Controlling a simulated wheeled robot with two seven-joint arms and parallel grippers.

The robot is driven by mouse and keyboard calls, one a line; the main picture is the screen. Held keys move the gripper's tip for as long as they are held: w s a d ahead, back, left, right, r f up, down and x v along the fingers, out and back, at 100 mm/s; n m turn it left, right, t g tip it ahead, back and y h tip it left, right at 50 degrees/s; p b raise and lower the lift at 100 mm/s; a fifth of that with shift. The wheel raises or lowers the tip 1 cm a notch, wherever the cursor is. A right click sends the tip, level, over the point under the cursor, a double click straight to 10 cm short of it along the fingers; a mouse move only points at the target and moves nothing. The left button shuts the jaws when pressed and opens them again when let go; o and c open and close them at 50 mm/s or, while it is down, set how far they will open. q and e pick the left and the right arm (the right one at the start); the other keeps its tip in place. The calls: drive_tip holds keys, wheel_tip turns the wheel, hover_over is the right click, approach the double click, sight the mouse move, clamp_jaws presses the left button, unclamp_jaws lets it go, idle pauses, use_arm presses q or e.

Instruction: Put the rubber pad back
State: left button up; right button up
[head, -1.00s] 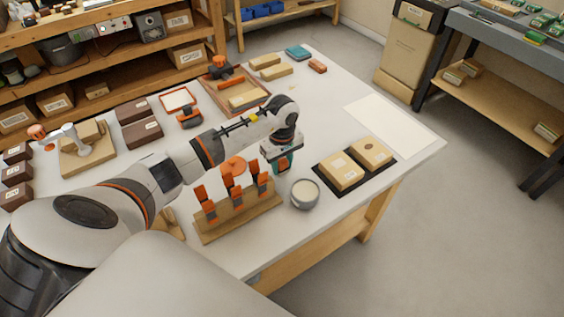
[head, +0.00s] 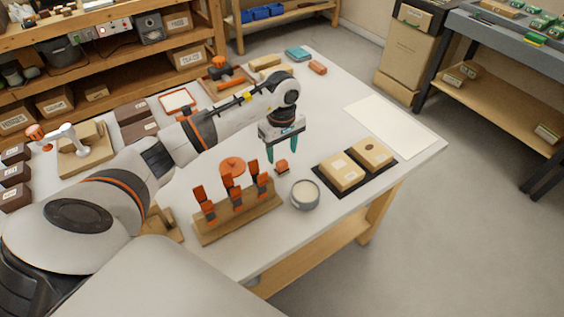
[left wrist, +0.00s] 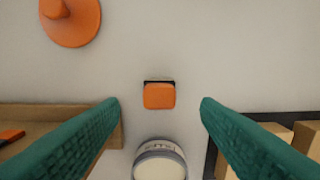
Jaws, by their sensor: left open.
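In the left wrist view the orange block (left wrist: 159,95) lies between my two teal fingers, with clear gaps on both sides. My left gripper (head: 284,154) is open and empty, pointing down above the block; it also shows in the left wrist view (left wrist: 160,101). My right gripper is not in view.
A wooden rack (head: 238,217) of orange clamps stands left of a round tin (head: 305,195). A dark mat (head: 327,181) with two tan boxes lies to the right. An orange disc-shaped thing (head: 232,164) stands behind the rack. A white sheet (head: 398,125) covers clear table at right.

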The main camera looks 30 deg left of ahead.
sight(282, 162)
use_arm(q)
wheel_tip(282, 162, up, 6)
drive_tip(key=shift+b, duration=0.35)
drive_tip(key=shift+r, duration=0.1)
